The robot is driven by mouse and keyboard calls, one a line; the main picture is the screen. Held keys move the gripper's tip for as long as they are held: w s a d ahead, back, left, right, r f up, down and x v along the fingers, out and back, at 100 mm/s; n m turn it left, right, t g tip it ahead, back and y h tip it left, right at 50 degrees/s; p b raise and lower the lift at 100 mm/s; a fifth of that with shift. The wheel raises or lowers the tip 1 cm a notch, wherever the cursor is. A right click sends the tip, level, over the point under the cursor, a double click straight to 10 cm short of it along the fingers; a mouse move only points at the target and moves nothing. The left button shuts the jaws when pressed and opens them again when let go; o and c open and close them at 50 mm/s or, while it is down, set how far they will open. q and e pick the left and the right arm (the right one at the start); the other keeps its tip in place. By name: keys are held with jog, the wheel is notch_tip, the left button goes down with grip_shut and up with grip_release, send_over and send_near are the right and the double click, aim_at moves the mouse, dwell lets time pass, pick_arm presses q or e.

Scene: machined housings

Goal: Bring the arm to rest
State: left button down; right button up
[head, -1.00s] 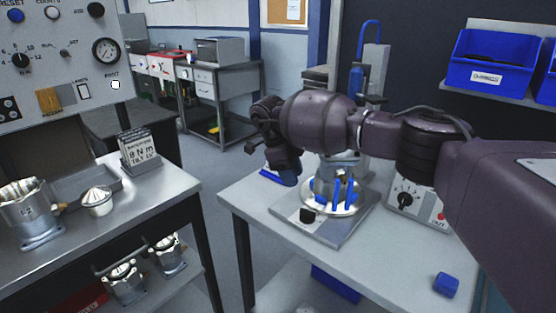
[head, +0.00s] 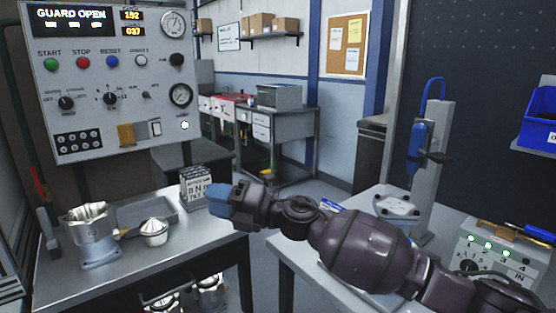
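My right arm comes in from the lower right and reaches left across the gap between the two benches. Its gripper (head: 222,203) points left, in front of the left bench's right part, by the small sign block (head: 193,188). The blue fingertips overlap in this view, so I cannot tell whether they are open or shut, and no held part is clearly visible. My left gripper is not in view. A silver machined housing (head: 90,232) stands upright on the left bench, with a small domed metal part (head: 153,232) to its right. My arm hides much of the right bench.
A control panel (head: 110,95) reading "GUARD OPEN" stands behind the left bench (head: 190,255). A grey post with a blue tool (head: 417,140) rises from the right bench (head: 290,255). A control box with green lights (head: 505,250) sits at right. More housings stand on the lower shelf.

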jog(key=s+d+f+m+t+h, duration=0.3)
jog(key=d+f+m+t+h, duration=0.3)
jog(key=d+f+m, duration=0.7)
jog(key=s+d+f+m+t+h, duration=0.4)
jog(key=d+f+m+t+h, duration=0.3)
jog(key=d+m, duration=0.7)
jog(key=s+d+f+m+g+h, duration=0.3)
jog(key=s+d+f, duration=0.3)
jog(key=s+f, duration=0.4)
jog(key=s+d+f+m+g+h, duration=0.2)
jog(key=s+d+f+m, duration=0.4)
jog(key=s+f, duration=0.4)
jog(key=s+h, duration=0.1)
jog(key=s, duration=0.5)
jog(key=shift+s+f+m+g, duration=0.15)
jog(key=shift+s+m+g, duration=0.15)
jog(key=shift+g, duration=0.1)
jog(key=shift+c, duration=0.3)
